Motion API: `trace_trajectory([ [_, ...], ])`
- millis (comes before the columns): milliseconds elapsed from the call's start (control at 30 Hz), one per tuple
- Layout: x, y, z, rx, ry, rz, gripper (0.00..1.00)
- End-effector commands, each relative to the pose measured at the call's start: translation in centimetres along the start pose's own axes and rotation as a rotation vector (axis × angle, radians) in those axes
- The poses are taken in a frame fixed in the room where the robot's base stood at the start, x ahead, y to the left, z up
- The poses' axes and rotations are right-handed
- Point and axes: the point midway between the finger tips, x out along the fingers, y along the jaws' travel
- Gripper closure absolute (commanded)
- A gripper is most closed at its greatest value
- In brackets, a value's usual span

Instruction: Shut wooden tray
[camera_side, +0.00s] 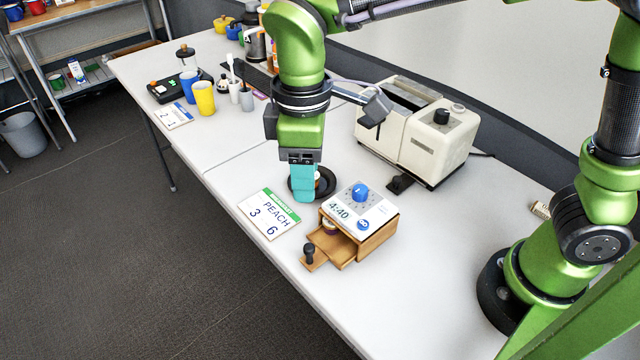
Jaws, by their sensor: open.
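The wooden tray (333,245) is a small drawer pulled out from the front left of a wooden box (377,240). Its dark knob (309,252) stands at its front end. A small round item (329,227) shows at the tray's inner end, partly under the box top. The box has a white top with a blue dial and the digits 4:40. My gripper (303,197) points down with teal fingers, behind and left of the box, beside a black round dish (326,184). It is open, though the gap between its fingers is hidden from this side.
A PEACH card (269,213) lies left of the box near the table edge. A cream toaster (417,135) stands behind. Cups (204,98) and other items are farther back. The table right of the box is clear up to my base.

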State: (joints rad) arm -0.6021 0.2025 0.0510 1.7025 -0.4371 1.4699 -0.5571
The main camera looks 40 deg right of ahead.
Motion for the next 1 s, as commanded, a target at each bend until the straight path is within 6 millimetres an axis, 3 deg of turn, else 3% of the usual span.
trace_trajectory([
  [167,2.5,0.0,0.1,0.000,-0.005,-0.002,0.52],
  [700,13.8,0.0,0.1,0.003,-0.002,-0.002,0.52],
  [1000,16.4,0.0,0.0,0.003,0.002,-0.001,0.52],
])
